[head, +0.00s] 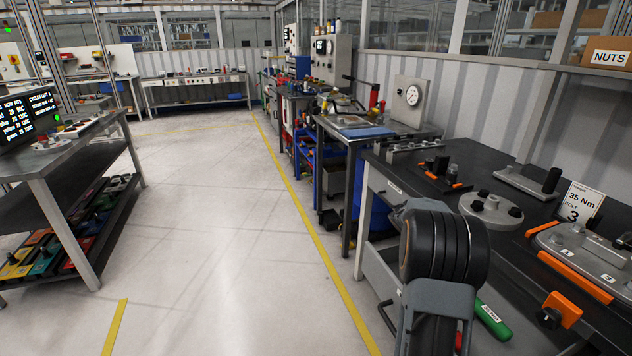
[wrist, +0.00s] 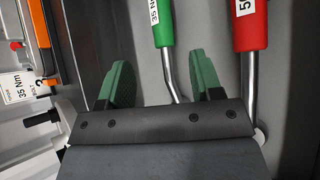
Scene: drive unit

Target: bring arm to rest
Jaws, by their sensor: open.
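My gripper (wrist: 162,82) shows in the wrist view with its two green-padded fingers spread apart and nothing clamped between them. A green-handled wrench (wrist: 163,20) labelled 35 Nm lies beyond, its metal shaft running into view between the fingers; I cannot tell the depth gap. A red-handled wrench (wrist: 251,25) lies to the right of the right finger. In the head view my arm (head: 440,260) is folded at the bench's front edge, and the gripper itself is hidden. The green handle (head: 492,320) shows right of the arm, with a bit of red (head: 458,340) beside it.
The dark workbench (head: 390,172) on the right carries a flanged grey part (head: 490,208), a plate with orange clamps (head: 590,255) and a 35 Nm card (head: 580,204). A shelved table (head: 40,165) stands left. The floor (head: 210,200) between is clear.

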